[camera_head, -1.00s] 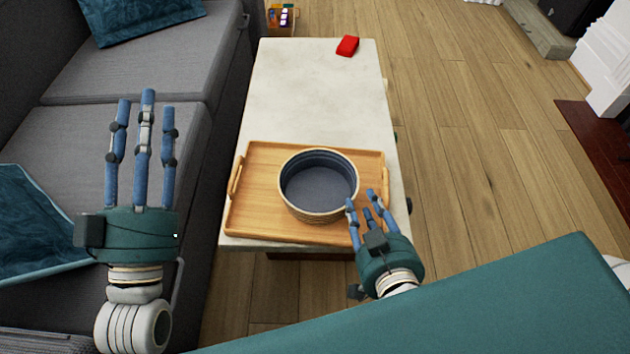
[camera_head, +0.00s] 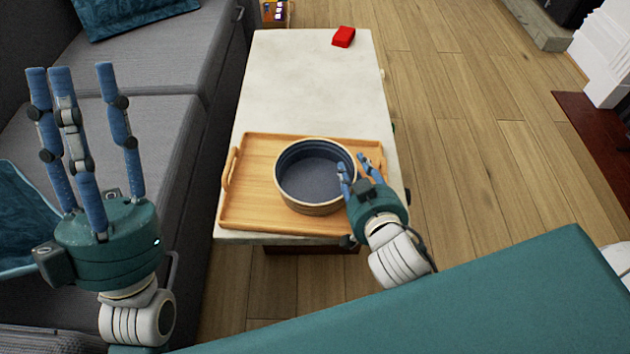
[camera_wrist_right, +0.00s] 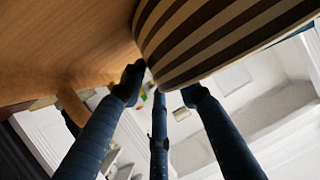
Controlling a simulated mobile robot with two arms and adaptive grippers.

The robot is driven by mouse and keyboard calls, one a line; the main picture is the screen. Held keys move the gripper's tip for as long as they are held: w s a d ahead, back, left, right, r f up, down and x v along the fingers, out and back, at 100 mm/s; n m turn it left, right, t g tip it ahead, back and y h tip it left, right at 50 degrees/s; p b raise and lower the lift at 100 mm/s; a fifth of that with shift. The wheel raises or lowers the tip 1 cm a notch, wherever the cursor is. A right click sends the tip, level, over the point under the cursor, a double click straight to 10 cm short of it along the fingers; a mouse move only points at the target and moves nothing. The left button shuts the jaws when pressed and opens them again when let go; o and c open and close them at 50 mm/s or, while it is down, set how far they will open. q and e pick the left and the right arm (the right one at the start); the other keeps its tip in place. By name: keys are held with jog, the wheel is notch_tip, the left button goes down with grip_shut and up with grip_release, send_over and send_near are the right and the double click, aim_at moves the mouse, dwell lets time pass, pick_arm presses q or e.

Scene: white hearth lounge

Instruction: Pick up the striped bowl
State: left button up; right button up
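The striped bowl (camera_head: 316,179) is round, with a dark blue-grey inside and a pale banded rim. It stands upright on a wooden tray (camera_head: 246,188). The right wrist view shows its brown and cream striped outer wall (camera_wrist_right: 215,38) close up. My right gripper (camera_head: 358,168) is at the bowl's right side, fingers spread and overlapping the rim in the head view. In the right wrist view its fingers (camera_wrist_right: 165,95) are apart, with tips close to the wall; I cannot tell whether they touch. My left gripper (camera_head: 85,80) is open and empty, raised over the sofa, away from the bowl.
The tray lies on the near end of a pale coffee table (camera_head: 305,85). A red object (camera_head: 344,37) sits at its far end. A grey sofa (camera_head: 150,130) with teal cushions borders the left. Wooden floor (camera_head: 470,150) is clear on the right.

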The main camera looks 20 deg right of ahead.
grip_shut()
dwell(0.4)
jog(key=shift+r, duration=0.15)
